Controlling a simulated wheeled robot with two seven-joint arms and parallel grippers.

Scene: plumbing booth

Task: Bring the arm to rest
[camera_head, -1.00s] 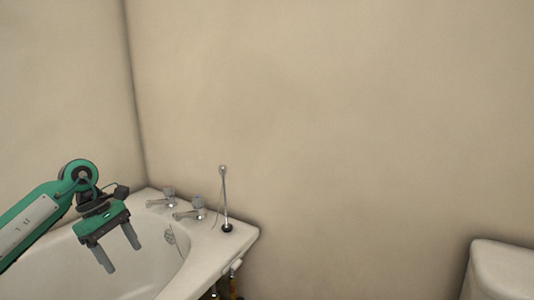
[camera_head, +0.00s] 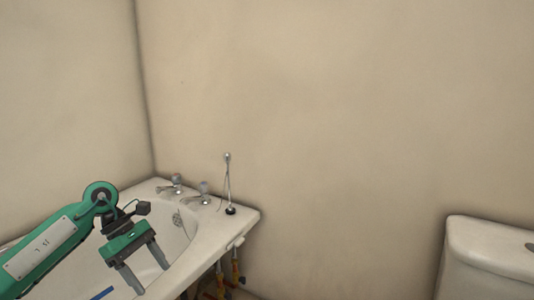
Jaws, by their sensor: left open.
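My left arm comes in from the lower left, green with a pale panel. Its left gripper (camera_head: 151,279) points down and is open, with its two grey fingers apart and nothing between them. It is over the near part of the white bathtub (camera_head: 216,241). My right gripper is not in view.
Two taps (camera_head: 203,194) and a thin upright metal rod (camera_head: 228,184) stand on the tub's far rim. Pipes with yellow parts (camera_head: 236,268) show below the rim. A white cistern (camera_head: 490,245) stands at the lower right. A blue item (camera_head: 102,294) shows at the bottom edge.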

